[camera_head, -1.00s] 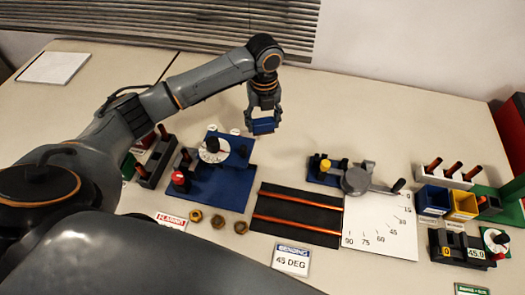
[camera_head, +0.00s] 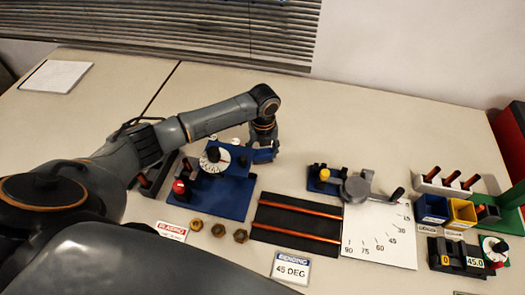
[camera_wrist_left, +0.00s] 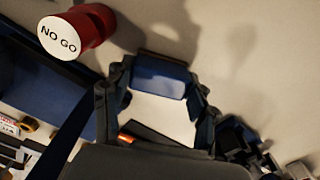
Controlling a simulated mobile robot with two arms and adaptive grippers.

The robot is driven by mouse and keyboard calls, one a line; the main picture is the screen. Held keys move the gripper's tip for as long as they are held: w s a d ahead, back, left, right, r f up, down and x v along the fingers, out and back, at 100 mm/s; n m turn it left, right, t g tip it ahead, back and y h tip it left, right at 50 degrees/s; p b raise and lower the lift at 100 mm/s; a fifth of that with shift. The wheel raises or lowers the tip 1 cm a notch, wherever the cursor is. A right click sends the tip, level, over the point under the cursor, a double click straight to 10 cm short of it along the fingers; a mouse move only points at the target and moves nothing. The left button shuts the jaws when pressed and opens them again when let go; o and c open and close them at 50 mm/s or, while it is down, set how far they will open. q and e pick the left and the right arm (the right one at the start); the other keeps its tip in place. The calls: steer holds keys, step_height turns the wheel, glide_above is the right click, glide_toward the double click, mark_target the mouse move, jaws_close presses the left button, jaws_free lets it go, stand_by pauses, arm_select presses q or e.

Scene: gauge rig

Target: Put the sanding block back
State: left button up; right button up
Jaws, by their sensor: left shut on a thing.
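The sanding block (camera_wrist_left: 158,76) appears as a small blue block with a brownish edge in the left wrist view. It sits between the fingers of my left gripper (camera_wrist_left: 155,100), which is shut on it. In the head view the left gripper (camera_head: 264,148) is low over the table, just right of the blue fixture (camera_head: 222,200) with a white dial. There the block is mostly hidden by the fingers. A shadow lies close by it in the wrist view; I cannot tell whether it touches the table. My right gripper is not in view.
A red post with a white "NO GO" top (camera_wrist_left: 60,40) stands near the gripper in the wrist view. A dark mat with copper rods (camera_head: 297,222) and a bending tool (camera_head: 357,187) lie to the right.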

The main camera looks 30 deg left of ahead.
mark_target(263, 152)
arm_select(q)
steer(key=shift+f, duration=0.1)
steer(key=o, duration=1.2)
step_height(263, 152, up, 12)
steer(key=shift+d+r+b, duration=0.1)
steer(key=shift+r+b, duration=0.1)
steer(key=shift+b, duration=0.55)
